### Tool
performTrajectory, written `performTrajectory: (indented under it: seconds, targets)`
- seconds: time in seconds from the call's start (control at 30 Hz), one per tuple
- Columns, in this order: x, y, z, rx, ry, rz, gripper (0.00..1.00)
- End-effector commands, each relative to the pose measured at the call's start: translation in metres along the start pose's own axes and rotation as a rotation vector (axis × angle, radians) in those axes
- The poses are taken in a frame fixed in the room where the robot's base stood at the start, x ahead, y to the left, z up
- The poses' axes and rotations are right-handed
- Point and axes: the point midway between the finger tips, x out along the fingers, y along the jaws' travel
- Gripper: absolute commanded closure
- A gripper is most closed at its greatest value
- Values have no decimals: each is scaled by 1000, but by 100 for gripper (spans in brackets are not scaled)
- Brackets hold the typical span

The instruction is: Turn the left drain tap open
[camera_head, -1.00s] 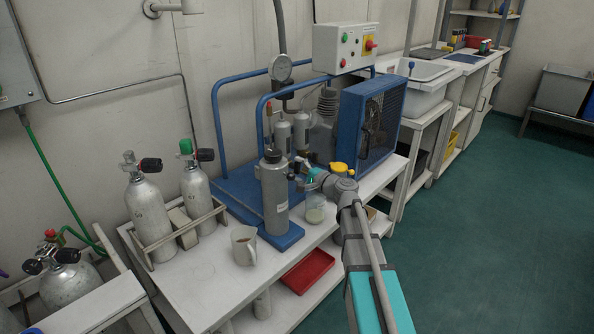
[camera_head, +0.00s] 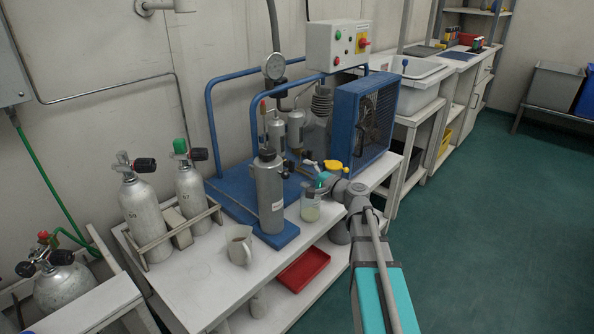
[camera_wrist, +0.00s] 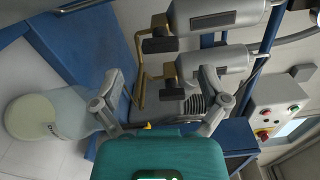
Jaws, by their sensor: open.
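Two grey filter cylinders stand on the blue compressor; the left one (camera_head: 276,132) and the right one (camera_head: 296,126) show upright. In the wrist view they lie sideways, with the left one (camera_wrist: 218,14) above the right one (camera_wrist: 222,62). At the lower end of the left cylinder is a black block, apparently the left drain tap (camera_wrist: 160,45), with brass pipe beside it. A similar right tap (camera_wrist: 168,91) is below it in the picture. My gripper (camera_wrist: 161,75) is open and empty, its fingers spread on either side of the right tap in the picture. I see no contact.
A clear jar (camera_head: 310,206) stands just below my gripper, near the grey bottle (camera_head: 270,190) on its blue base. A mug (camera_head: 239,245) and two racked cylinders (camera_head: 143,207) are farther left. The blue fan housing (camera_head: 364,120) rises to the right.

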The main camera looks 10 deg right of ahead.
Motion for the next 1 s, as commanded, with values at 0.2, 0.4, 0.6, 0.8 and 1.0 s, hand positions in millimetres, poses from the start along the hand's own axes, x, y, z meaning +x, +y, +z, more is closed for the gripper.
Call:
performTrajectory:
  seconds: [0.2, 0.4, 0.6, 0.8, 1.0]
  targets:
    - [-38, 0, 2, 0, 2, 0, 6]
    - [-59, 0, 1, 0, 0, 1, 6]
    - [-66, 0, 1, 0, -1, 1, 6]
    - [-66, 0, 1, 0, -1, 1, 6]
    - [-66, 1, 2, -3, -3, 5, 6]
